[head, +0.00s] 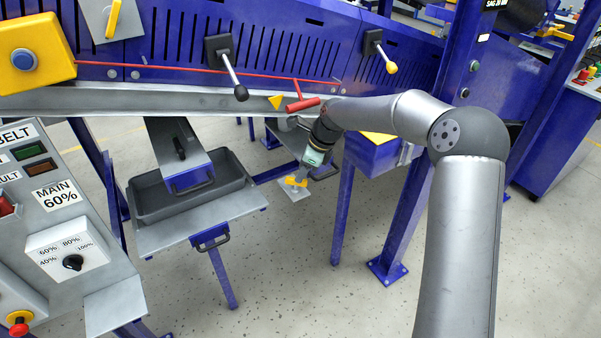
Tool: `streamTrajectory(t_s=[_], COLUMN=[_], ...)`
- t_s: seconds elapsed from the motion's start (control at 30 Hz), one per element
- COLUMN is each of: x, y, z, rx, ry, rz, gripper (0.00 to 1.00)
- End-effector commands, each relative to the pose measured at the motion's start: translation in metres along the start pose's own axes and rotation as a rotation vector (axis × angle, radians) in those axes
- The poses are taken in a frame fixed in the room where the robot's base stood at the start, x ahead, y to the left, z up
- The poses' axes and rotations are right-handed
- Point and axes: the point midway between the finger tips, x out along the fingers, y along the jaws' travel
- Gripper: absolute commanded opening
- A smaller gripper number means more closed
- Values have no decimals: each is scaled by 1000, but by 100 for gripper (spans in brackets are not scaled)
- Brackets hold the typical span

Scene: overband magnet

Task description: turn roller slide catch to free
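My gripper (304,172) is at the end of my arm, below the conveyor frame near the middle of the head view, and points down. It is small here, and I cannot tell whether its fingers are open or shut. Just below it is a small yellow piece (295,182) on a grey plate (294,194). This may be the roller slide catch, but no label shows. My gripper is close above it, and I cannot tell whether they touch. My wrist hides part of the area behind.
A red pull handle (303,105) hangs close to my wrist. Levers with a black knob (241,93) and a yellow knob (391,67) stick out above. A grey tray (190,193) stands left, and a control panel (70,220) further left. The floor at front centre is clear.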

Motion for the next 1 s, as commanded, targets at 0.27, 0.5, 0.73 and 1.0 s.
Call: streamTrajectory(t_s=[0.27,0.5,0.73,1.0], x=[27,29,28,27], y=[0,0,0,-2], z=[-3,-4,-4,-3], rx=[1,1,1,-86], ry=[2,1,2,4], rz=[1,1,1,38], gripper=[33,33,0,0])
